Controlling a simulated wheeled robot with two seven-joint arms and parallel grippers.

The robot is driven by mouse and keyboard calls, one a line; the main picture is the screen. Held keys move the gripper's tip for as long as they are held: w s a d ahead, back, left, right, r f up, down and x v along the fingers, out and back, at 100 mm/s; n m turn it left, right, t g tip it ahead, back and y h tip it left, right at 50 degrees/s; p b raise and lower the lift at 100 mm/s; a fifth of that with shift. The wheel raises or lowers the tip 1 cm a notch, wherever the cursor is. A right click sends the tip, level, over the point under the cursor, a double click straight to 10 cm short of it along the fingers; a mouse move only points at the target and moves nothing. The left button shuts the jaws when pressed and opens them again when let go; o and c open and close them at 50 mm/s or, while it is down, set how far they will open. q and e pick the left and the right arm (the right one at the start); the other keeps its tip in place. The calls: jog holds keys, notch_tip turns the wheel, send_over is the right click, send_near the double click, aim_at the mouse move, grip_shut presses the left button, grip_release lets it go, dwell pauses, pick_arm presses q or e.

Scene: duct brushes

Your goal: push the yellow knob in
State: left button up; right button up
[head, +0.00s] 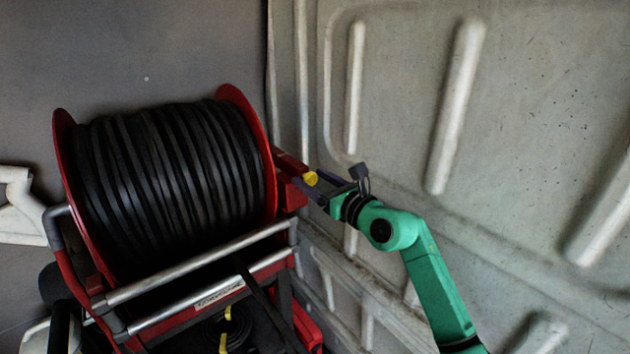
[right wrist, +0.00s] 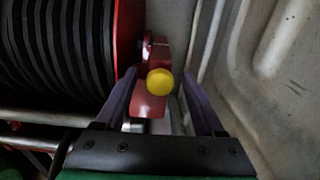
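The yellow knob (head: 310,178) is on the red bracket (head: 290,180) at the right side of the hose reel. In the right wrist view the round yellow knob (right wrist: 160,82) shows ahead, between the two finger lines. My right gripper (head: 310,186) is at the knob, its purple fingers pointing toward the reel. In the right wrist view the right gripper (right wrist: 160,90) has its fingers spread, with a gap on each side of the knob. I cannot tell how far the fingertips are from it in depth. My left gripper is not in view.
The large reel of black hose (head: 170,180) with red flanges fills the left. Silver bars (head: 190,268) cross its front. A ribbed pale wall panel (head: 520,130) stands close behind and right of my right arm. A coiled black cable with yellow ties (head: 226,335) lies below.

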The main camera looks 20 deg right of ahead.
jog(key=b+v, duration=0.6)
jog(key=v, duration=0.8)
jog(key=shift+s, duration=0.2)
